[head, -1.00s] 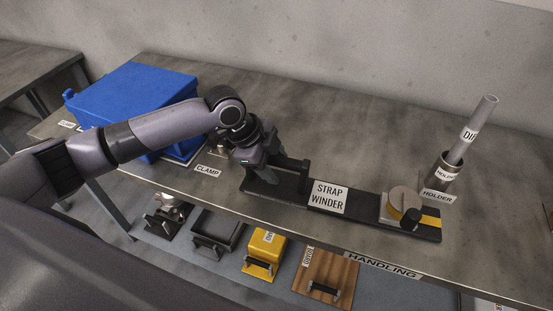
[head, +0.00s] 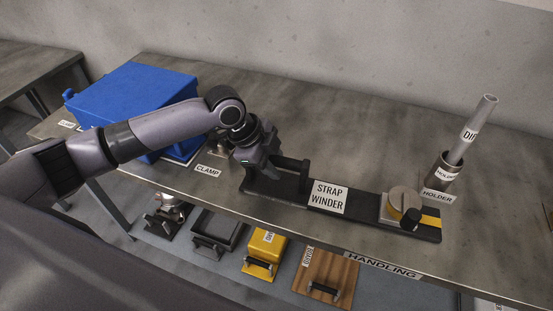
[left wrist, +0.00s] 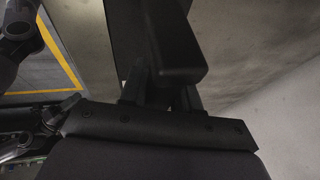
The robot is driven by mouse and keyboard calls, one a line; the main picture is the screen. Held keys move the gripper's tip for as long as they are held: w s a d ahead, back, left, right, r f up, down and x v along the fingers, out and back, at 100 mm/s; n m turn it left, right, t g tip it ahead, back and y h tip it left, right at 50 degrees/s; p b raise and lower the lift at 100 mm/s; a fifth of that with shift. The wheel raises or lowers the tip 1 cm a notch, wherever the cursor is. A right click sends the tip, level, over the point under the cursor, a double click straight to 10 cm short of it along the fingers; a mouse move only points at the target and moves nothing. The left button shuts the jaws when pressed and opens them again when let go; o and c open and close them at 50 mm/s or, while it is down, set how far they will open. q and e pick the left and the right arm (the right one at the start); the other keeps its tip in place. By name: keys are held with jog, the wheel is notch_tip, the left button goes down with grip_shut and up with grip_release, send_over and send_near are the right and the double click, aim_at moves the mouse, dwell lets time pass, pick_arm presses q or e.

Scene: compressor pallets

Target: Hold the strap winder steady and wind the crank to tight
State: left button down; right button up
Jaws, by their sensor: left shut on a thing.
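The strap winder (head: 374,212) is a long black base lying along the front of the grey bench, with a white label. At its left end stands a black handle frame (head: 292,163). At its right end is a round beige crank disc (head: 403,200) with a black knob (head: 411,218) on its near side, beside a yellow stripe. My left gripper (head: 264,172) reaches down at the left end and is shut on the handle; its fingers partly hide the grip. In the left wrist view the dark handle bar (left wrist: 178,45) lies at the fingers. My right gripper does not show.
A holder (head: 442,175) with a grey tube (head: 473,130) stands behind the crank end. A blue box (head: 135,95) and a clamp label (head: 208,171) are at the left. Below the bench front are a yellow box (head: 264,252) and a wooden board (head: 328,274). The bench behind the winder is clear.

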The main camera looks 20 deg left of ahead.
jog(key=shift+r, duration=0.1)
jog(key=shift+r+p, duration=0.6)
jog(key=shift+p, duration=0.05)
dwell(1.0)
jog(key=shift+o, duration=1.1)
